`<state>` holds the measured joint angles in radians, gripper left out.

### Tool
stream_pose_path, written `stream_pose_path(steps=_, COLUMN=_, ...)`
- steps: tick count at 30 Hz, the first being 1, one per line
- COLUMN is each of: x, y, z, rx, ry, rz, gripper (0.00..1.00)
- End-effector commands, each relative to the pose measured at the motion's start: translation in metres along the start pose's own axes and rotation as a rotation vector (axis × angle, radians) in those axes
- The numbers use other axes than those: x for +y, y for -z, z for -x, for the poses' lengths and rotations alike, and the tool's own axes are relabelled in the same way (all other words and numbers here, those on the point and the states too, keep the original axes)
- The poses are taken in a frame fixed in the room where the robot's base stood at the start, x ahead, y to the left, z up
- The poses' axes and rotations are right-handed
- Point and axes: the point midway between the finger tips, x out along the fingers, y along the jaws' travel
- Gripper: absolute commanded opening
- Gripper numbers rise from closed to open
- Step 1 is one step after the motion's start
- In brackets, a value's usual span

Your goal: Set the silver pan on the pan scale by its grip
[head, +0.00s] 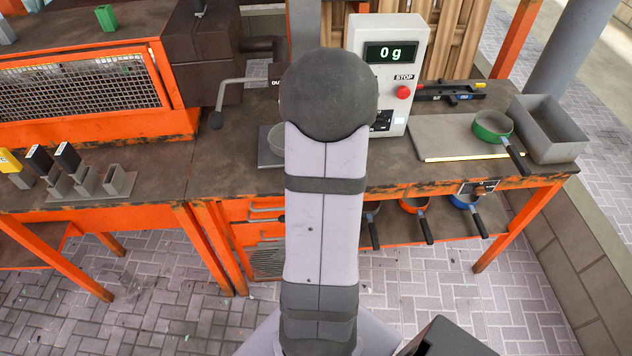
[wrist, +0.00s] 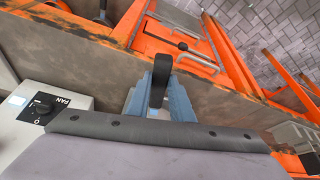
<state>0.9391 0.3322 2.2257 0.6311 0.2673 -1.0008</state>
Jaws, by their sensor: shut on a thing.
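My gripper (wrist: 160,92) has blue-grey fingers shut on the black grip (wrist: 160,80) of a pan in the wrist view. The pan's body is hidden there by my gripper. In the head view my arm covers the gripper and the grip. Left of my arm, part of a silver round pan (head: 270,138) shows above a grey flat plate (head: 268,164), probably the pan scale. I cannot tell whether pan and plate touch. The white box (head: 410,60) behind reads 0 g.
A green pan (head: 490,126) sits on a grey board (head: 440,140) at right, beside a metal bin (head: 548,130). Orange (head: 415,206) and blue (head: 463,201) pans are below the bench top. A crank lever (head: 226,92) sticks out at left of my arm.

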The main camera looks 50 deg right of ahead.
Motion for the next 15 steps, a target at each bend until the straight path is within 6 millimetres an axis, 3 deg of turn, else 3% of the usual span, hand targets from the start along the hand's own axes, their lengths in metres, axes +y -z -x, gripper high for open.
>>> stream_pose_path(steps=12, x=-0.001, y=0.035, z=-0.014, rx=0.001, ry=0.000, rz=0.002, gripper=0.00)
stream_pose_path(steps=15, x=0.000, y=0.033, z=-0.027, rx=0.002, ry=-0.001, rz=0.000, gripper=0.00)
